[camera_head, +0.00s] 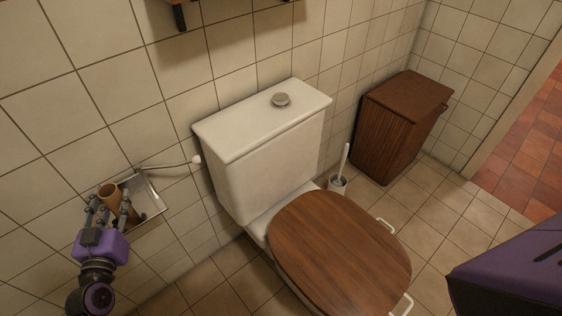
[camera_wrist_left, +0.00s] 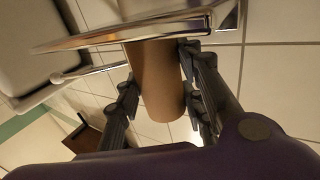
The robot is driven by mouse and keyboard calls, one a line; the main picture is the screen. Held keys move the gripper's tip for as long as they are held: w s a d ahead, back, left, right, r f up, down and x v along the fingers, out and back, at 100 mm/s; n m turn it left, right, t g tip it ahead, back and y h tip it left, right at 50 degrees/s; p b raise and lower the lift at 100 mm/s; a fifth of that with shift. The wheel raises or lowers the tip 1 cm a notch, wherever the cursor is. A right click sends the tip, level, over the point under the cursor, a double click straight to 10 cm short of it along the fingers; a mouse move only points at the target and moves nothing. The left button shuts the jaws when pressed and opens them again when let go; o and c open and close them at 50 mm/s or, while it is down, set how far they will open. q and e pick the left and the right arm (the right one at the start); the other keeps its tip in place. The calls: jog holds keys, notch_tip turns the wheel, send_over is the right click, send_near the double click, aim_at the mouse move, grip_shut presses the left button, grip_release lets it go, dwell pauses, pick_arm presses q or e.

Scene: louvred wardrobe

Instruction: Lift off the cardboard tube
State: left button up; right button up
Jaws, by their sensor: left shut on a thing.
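The brown cardboard tube (camera_head: 111,196) is at the metal wall holder (camera_head: 150,199) at the left of the head view. My left gripper (camera_head: 109,205) has its fingers on both sides of the tube and is shut on it. In the left wrist view the tube (camera_wrist_left: 158,85) lies between the fingers of my left gripper (camera_wrist_left: 160,100), with the chrome holder (camera_wrist_left: 140,28) crossing over its far end. I cannot tell whether the tube is still around the holder's bar. My right gripper is not in view.
A toilet with a white cistern (camera_head: 265,150) and brown wooden lid (camera_head: 340,255) stands right of the holder. A toilet brush (camera_head: 340,180) and a brown wooden cabinet (camera_head: 395,125) are beyond it. A wall shelf edge (camera_head: 180,16) is above.

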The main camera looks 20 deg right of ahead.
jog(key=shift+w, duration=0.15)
pick_arm(q)
notch_tip(320, 180, up, 9)
jog(key=p, duration=0.3)
jog(key=shift+r, duration=0.55)
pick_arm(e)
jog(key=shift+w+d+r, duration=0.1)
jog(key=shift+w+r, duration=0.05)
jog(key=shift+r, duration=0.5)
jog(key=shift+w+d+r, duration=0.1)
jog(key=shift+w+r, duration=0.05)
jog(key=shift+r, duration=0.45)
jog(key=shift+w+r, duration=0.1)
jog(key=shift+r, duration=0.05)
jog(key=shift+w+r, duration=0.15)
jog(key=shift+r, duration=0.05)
